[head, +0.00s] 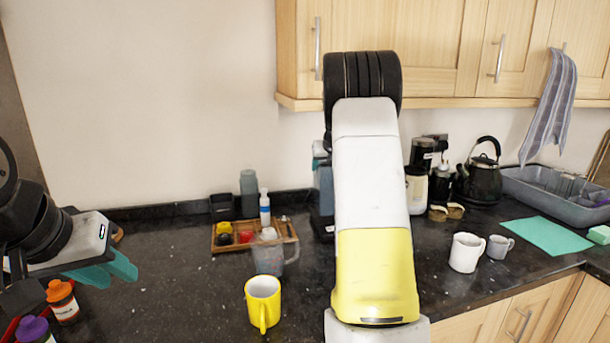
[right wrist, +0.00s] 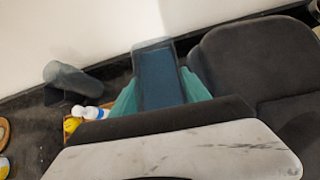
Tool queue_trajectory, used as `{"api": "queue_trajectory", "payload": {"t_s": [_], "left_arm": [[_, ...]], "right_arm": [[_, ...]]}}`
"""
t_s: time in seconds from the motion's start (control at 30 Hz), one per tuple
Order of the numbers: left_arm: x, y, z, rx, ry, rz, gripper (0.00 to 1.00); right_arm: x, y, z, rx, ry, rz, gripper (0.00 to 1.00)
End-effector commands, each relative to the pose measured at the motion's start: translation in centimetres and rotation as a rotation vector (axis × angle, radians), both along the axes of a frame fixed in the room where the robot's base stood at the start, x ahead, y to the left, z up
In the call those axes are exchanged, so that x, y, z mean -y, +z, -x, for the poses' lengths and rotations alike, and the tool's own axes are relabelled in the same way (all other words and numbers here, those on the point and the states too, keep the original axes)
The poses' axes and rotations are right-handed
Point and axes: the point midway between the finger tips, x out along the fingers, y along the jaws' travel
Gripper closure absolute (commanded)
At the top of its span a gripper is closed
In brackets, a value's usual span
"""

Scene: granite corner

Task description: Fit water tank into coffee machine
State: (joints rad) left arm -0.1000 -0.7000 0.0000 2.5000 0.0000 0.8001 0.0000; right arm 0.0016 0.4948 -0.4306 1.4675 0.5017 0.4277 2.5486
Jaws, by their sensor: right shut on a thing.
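The water tank (right wrist: 160,78) is a blue, see-through box. In the right wrist view it sits between the teal fingers of my right gripper (right wrist: 158,92), which is shut on it. The dark grey rounded body of what looks like the coffee machine (right wrist: 255,62) is close on its right; whether they touch I cannot tell. In the head view my right arm covers most of both, and only a bluish strip of the tank (head: 325,182) shows at the arm's left edge. My left gripper (head: 120,277) is empty, with its teal fingers apart, over the left counter.
A wooden tray (head: 228,246) with small items, a clear jug (head: 268,257) and a yellow mug (head: 263,302) stand left of my right arm. White mugs (head: 466,252), a kettle (head: 482,180) and a dish rack (head: 560,195) are on the right. Wall cupboards (head: 440,45) hang above.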

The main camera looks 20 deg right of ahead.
Motion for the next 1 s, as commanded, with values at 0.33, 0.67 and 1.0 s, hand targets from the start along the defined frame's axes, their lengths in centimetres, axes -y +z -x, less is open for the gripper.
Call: {"api": "queue_trajectory", "payload": {"t_s": [0.33, 0.67, 1.0], "left_arm": [[0.0, 0.0, 0.0, 0.000, 0.000, 0.000, 0.71], [0.0, 0.0, 0.0, 0.000, 0.000, 0.000, 0.71], [0.0, 0.0, 0.0, 0.000, 0.000, 0.000, 0.71]], "right_arm": [[0.3, -1.7, -0.8, 0.003, -0.002, 0.000, 1.00], [0.2, -3.3, -0.9, 0.006, -0.001, 0.002, 1.00], [0.2, -3.9, -0.8, 0.000, 0.000, 0.000, 0.37]]}}
